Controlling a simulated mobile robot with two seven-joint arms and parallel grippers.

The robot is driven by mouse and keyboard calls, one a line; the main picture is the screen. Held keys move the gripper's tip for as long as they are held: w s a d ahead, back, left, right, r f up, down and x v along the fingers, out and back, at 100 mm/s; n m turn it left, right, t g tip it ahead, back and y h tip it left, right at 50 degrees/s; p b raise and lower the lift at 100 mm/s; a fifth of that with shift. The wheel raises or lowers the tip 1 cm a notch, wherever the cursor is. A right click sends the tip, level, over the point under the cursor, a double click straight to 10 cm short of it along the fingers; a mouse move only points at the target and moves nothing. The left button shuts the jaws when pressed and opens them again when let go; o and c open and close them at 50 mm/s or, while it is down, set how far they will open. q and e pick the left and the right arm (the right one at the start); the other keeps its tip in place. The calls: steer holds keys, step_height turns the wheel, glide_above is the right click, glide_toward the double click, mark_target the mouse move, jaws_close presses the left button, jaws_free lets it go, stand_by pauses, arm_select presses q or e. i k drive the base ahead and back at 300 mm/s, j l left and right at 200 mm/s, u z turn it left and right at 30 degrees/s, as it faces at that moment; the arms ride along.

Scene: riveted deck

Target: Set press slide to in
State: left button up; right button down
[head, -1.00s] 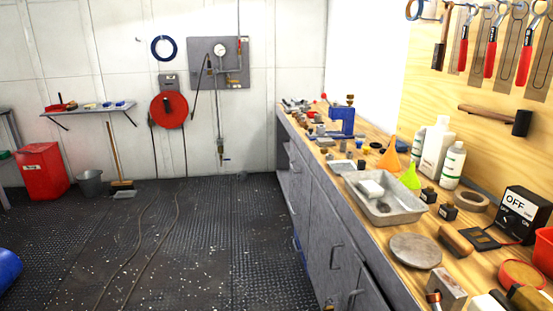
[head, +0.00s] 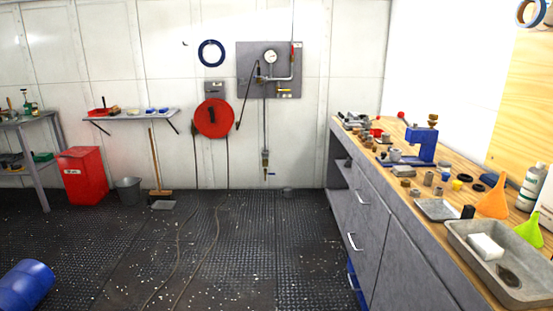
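A small blue press (head: 424,144) stands upright on the wooden top of the workbench (head: 455,207), toward its far end at the right. It has a brass-coloured knob at its top. Its slide is too small to make out, so I cannot tell its position. Neither of my grippers shows in the head view.
Small parts crowd the bench around the press. A metal tray (head: 460,240) holding a white block, an orange funnel (head: 493,199) and a green funnel (head: 529,232) are nearer. Grey cabinets (head: 398,241) front the bench. The dark floor (head: 250,250) left of it is mostly clear.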

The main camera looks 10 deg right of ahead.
mark_target(395, 154)
steer(key=i, duration=0.55)
steer(key=i+j, duration=0.15)
steer(key=i, duration=0.45)
steer(key=i+z, duration=0.3)
steer(key=i, duration=0.25)
steer(key=i+z, duration=0.25)
steer(key=i, duration=0.3)
steer(key=i+z, duration=0.5)
steer(key=z, duration=0.2)
steer(key=i+j+z, duration=0.1)
steer(key=z, duration=0.25)
steer(key=i+j, duration=0.05)
steer(key=i, duration=0.05)
